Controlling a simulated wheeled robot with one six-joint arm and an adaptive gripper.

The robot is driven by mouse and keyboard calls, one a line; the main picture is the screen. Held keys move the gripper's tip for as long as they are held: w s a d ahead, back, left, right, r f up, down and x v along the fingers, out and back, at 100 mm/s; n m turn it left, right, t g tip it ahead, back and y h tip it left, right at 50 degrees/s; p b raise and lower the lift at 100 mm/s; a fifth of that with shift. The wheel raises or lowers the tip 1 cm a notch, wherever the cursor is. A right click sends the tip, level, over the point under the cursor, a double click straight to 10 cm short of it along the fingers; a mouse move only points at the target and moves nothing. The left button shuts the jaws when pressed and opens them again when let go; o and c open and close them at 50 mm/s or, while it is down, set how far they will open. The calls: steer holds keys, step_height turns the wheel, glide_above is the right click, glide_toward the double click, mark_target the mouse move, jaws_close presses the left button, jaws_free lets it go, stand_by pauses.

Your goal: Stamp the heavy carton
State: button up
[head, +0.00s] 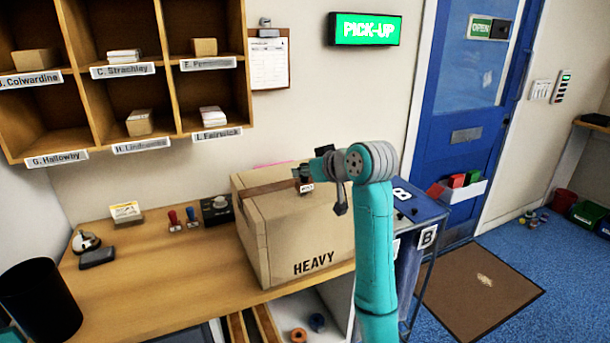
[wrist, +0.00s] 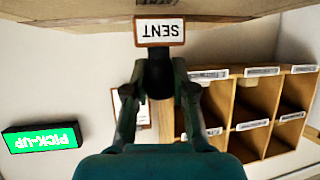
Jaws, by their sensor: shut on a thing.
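The heavy carton (head: 305,235), a large brown taped box with HEAVY printed on its front, stands on the wooden counter. My gripper (head: 305,174) is above the carton's top. In the wrist view my gripper (wrist: 160,95) is shut on the dark handle of a stamp (wrist: 160,75), whose label reads SENT upside down. The stamp's label also shows small in the head view (head: 306,187). A brown carton surface (wrist: 95,12) fills the top of the wrist view, very near the stamp. The stamp's face is hidden, so I cannot tell whether it touches.
A red-topped stamp (head: 174,220) and a blue-topped stamp (head: 191,217) stand left of the carton, beside a dark device (head: 216,210). A bell (head: 86,241), a dark pad (head: 97,257) and a black bin (head: 40,302) are farther left. Pigeonholes (head: 125,75) hang above.

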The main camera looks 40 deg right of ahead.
steer(key=shift+r, duration=2.85)
